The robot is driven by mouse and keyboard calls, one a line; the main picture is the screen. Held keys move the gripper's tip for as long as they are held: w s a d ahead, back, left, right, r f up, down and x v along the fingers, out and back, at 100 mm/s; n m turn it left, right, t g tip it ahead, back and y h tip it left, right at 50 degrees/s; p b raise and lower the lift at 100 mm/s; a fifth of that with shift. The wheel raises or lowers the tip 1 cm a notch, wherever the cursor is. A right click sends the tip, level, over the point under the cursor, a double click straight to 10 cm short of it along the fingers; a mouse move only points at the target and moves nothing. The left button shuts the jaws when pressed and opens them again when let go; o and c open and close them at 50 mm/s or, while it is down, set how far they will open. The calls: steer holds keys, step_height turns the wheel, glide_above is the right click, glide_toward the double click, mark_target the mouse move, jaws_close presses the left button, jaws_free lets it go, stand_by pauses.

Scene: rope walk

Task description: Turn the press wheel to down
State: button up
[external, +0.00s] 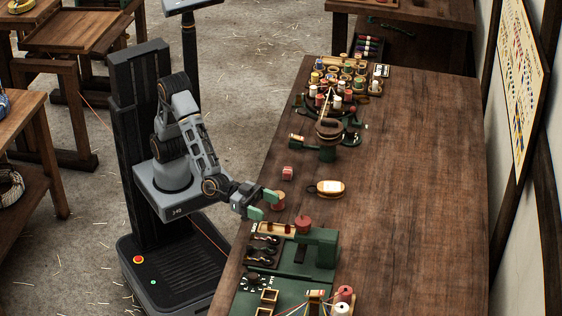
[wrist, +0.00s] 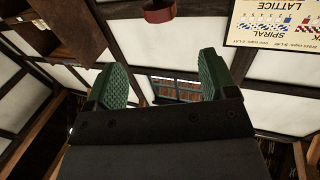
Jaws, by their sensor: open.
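My gripper (external: 264,204) is open, with its two green fingers reaching over the near edge of the bench. In the wrist view its fingers (wrist: 163,78) stand apart with nothing between them. A green machine (external: 318,247) stands on the bench to the lower right of my gripper. A round red part (external: 303,224) sits at its top; it may be the press wheel, but I cannot tell for sure. A small dark spoked wheel (external: 253,281) also shows on the green panel. A round red-brown thing (wrist: 159,11) is beyond the fingers in the wrist view.
A small brown spool (external: 278,201) stands right beside my fingers. A red block (external: 287,173) and an oval wooden piece (external: 329,188) lie farther back. Several coloured spools (external: 345,80) crowd the far end. The right side of the bench (external: 420,190) is clear.

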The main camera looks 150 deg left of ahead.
mark_target(303, 221)
steer(key=p+x, duration=0.1)
steer(key=x, duration=1.2)
steer(key=shift+s+a, duration=0.1)
steer(key=shift+c, duration=0.3)
